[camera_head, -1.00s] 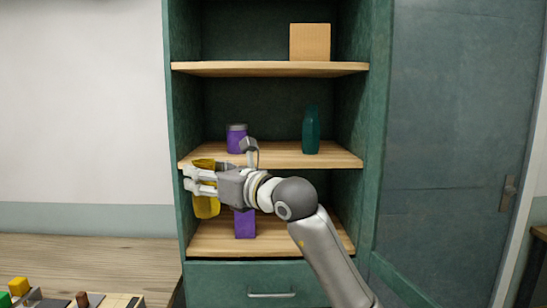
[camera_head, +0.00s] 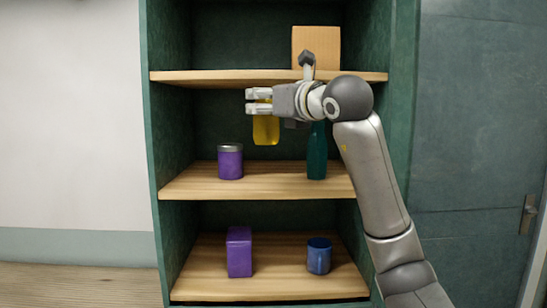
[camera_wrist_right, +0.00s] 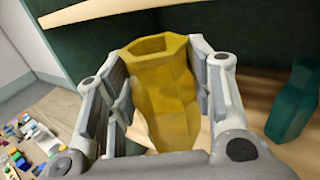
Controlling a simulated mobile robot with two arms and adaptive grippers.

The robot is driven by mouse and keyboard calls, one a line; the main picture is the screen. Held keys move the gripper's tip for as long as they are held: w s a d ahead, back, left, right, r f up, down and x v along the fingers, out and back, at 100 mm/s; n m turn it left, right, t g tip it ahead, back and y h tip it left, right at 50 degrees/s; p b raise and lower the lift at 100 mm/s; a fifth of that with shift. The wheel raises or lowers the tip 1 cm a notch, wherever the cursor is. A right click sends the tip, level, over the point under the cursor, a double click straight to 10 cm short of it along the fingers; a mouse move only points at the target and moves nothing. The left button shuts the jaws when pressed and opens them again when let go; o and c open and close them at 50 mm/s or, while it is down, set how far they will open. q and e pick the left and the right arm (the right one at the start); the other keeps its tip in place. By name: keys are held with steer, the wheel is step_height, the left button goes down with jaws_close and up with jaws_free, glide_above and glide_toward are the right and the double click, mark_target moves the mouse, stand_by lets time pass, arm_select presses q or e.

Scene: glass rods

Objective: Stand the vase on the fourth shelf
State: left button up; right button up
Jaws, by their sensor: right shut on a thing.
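The yellow faceted vase (camera_head: 266,131) is upright between the fingers of my right gripper (camera_head: 252,101). The wrist view shows its open hexagonal top and side (camera_wrist_right: 165,97), with the fingers closed around its sides. It hangs just below the level of the upper shelf board (camera_head: 220,77) and above the middle shelf board (camera_head: 270,185), apart from it. How deep it is in the cabinet I cannot tell. The fingers hide its upper part in the head view. My left gripper is not in view.
On the middle shelf stand a purple jar (camera_head: 230,163) and a teal bottle (camera_head: 316,155), with free board between them. A cardboard box (camera_head: 316,45) is on the upper shelf. A purple box (camera_head: 239,252) and blue mug (camera_head: 318,256) stand on the lower shelf.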

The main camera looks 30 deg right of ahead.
steer(key=w+d+f+p, duration=0.1)
steer(key=w+d+f, duration=0.1)
steer(key=f, duration=0.2)
steer(key=w+d+f+p, duration=0.2)
steer(key=w+d+f, duration=0.1)
steer(key=w+d+f+p, duration=0.1)
steer(key=w+d+f, duration=0.1)
steer(key=w+f, duration=0.1)
steer(key=shift+w+d+f, duration=0.15)
steer(key=shift+d+f, duration=0.1)
steer(key=shift+f, duration=0.55)
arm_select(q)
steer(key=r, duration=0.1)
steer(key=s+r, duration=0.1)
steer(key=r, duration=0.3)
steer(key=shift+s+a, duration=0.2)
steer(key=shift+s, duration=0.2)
arm_select(e)
steer(key=shift+f, duration=0.2)
steer(key=o, duration=1.2)
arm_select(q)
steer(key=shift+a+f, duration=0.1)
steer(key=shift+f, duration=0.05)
